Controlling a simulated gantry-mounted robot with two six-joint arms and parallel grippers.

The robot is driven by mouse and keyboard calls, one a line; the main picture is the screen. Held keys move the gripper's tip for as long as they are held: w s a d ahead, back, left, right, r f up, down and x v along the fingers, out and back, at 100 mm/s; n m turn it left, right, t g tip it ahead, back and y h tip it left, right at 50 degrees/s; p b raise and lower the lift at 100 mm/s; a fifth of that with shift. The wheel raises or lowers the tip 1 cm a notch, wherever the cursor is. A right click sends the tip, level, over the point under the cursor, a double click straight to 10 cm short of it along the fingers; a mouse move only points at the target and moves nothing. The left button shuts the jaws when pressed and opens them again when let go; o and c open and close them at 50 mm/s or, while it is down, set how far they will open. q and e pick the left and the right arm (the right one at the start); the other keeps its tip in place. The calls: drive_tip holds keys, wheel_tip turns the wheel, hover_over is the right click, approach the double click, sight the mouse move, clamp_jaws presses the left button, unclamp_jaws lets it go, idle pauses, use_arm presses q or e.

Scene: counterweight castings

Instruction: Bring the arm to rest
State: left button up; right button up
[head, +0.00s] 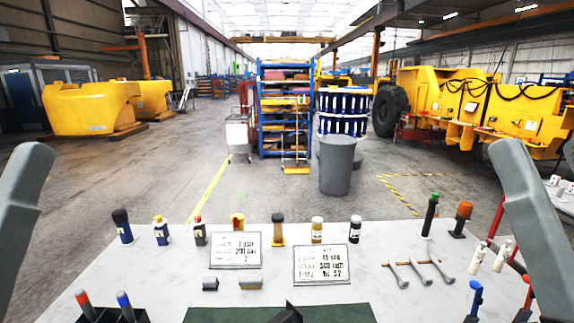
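My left arm shows as a grey link at the left edge, and its gripper is out of view. My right arm shows as a grey link at the right edge, and its gripper is also out of view. Both links stand over the sides of the white table (170,275). A dark shape (290,313) is cut off at the bottom middle edge, and I cannot tell what it is.
A row of bottles, two printed signs (235,250) (321,264), and several wrenches (420,272) are on the table. A green mat (220,314) lies at the front. A black holder (128,315) is front left. A grey bin (336,165) stands beyond.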

wheel_tip(320, 180, up, 27)
drive_tip(key=p, duration=2.3)
drive_tip(key=shift+p, duration=0.3)
